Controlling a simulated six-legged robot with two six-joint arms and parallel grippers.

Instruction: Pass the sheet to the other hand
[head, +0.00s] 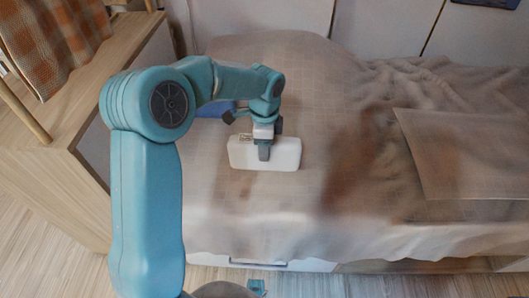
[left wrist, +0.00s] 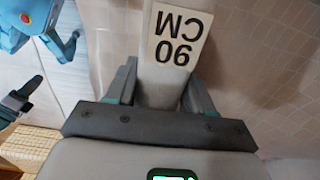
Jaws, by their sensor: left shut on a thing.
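The folded sheet (head: 264,160) is a white, rounded, flat-looking pack over the beige bed. My left gripper (head: 264,152) is shut on its upper middle edge. In the left wrist view the white pack (left wrist: 160,92) sits between my left gripper's two fingers (left wrist: 158,88), with a "90 CM" label that reads upside down. I cannot tell whether the pack touches the bed cover.
The bed (head: 330,215) has a rumpled beige cover, with a flat pillow (head: 460,150) at the right. A blue thing (head: 214,110) lies partly hidden behind my left arm. A wooden cabinet (head: 95,85) with an orange checked cloth (head: 55,40) stands at the left.

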